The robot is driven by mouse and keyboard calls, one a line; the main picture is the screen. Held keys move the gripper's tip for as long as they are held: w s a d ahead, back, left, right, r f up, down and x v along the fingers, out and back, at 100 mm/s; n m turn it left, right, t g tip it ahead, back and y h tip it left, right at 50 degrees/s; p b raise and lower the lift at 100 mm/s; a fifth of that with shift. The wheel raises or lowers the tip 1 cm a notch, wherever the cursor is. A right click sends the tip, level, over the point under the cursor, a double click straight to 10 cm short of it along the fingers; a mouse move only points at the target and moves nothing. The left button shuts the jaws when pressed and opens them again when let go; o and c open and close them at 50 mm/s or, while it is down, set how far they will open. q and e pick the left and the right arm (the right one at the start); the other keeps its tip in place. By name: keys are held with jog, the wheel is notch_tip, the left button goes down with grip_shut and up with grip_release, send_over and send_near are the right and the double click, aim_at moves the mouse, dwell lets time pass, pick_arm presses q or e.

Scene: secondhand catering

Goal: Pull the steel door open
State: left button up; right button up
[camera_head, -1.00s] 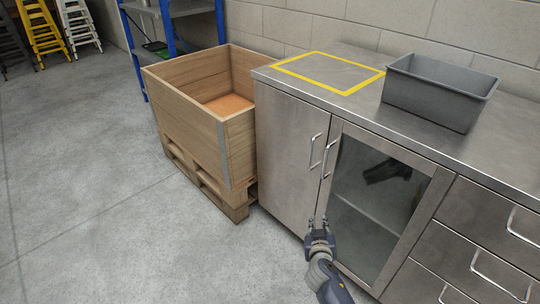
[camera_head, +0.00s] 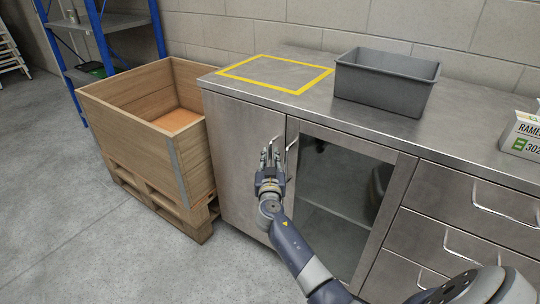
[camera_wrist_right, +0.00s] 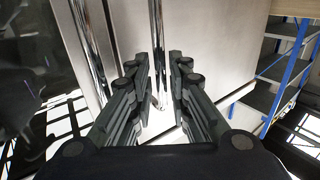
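The steel door (camera_head: 238,160) is the plain metal front at the left end of the cabinet, and it is shut. Its upright bar handle shows in the right wrist view (camera_wrist_right: 157,45); in the head view it is mostly hidden behind my gripper. My right gripper (camera_head: 269,158) is in front of the door's right edge. In the right wrist view the gripper (camera_wrist_right: 160,85) is open, with the bar between the lines of its two fingers; I cannot tell whether they touch it. My left gripper is not in view.
The glass door (camera_head: 340,190) is right beside, with its own handle (camera_wrist_right: 88,45) close to my fingers. Drawers (camera_head: 470,210) are further right. A grey bin (camera_head: 387,84) stands on the counter. A wooden crate (camera_head: 130,135) on a pallet stands left of the cabinet. Floor in front is clear.

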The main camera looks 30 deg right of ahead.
jog(key=shift+x, duration=1)
jog(key=shift+c, duration=0.4)
grip_shut()
